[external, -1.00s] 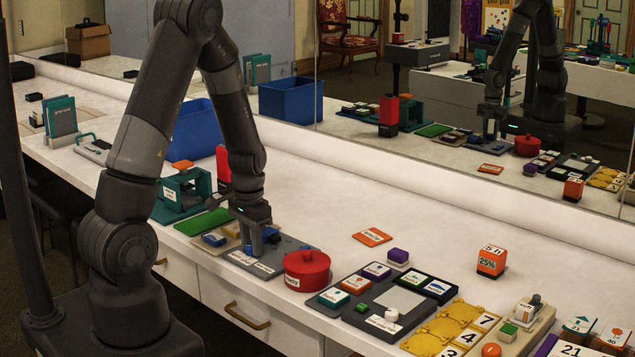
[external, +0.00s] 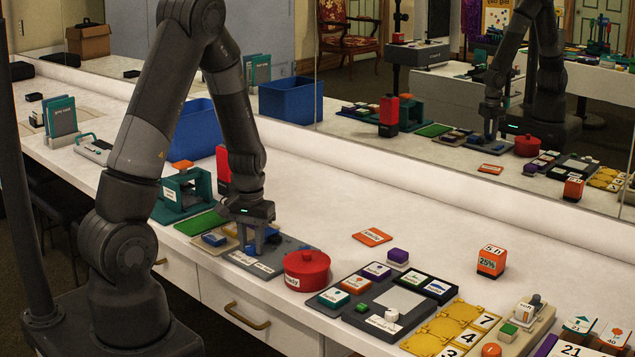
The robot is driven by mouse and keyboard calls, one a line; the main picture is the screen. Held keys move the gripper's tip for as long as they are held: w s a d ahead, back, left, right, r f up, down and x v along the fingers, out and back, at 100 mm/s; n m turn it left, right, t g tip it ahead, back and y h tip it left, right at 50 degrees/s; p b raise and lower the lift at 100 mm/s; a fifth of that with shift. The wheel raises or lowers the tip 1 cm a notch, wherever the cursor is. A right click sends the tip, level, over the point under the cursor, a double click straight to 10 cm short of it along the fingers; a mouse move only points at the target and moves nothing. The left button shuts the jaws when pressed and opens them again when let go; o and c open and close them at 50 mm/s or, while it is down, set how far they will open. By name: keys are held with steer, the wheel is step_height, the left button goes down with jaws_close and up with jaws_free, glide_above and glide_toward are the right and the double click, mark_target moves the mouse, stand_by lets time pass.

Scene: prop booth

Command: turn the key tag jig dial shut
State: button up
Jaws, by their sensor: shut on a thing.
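The key tag jig is a flat grey board (external: 298,252) with white labels along its front edge, on the counter left of the red pot. My gripper (external: 259,249) points straight down over the left part of the board. Its fingers are low, close to the board, and shut on the dial, which they mostly hide. A small blue part (external: 275,239) shows beside the fingers. The dial's pointer and the label wording are too small to read.
The red lidded pot (external: 307,270) stands close at the jig's right. A tan tray with a blue block (external: 214,240) lies just left. A green mat (external: 202,223) and teal press (external: 183,193) stand further left. The counter behind the jig is clear.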

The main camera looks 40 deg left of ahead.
mark_target(251, 246)
steer(key=n, duration=1.3)
steer(key=shift+n, duration=0.5)
steer(key=o, duration=1)
steer(key=shift+c, duration=0.2)
step_height(251, 246, up, 11)
steer(key=shift+f, duration=0.1)
stand_by(0.4)
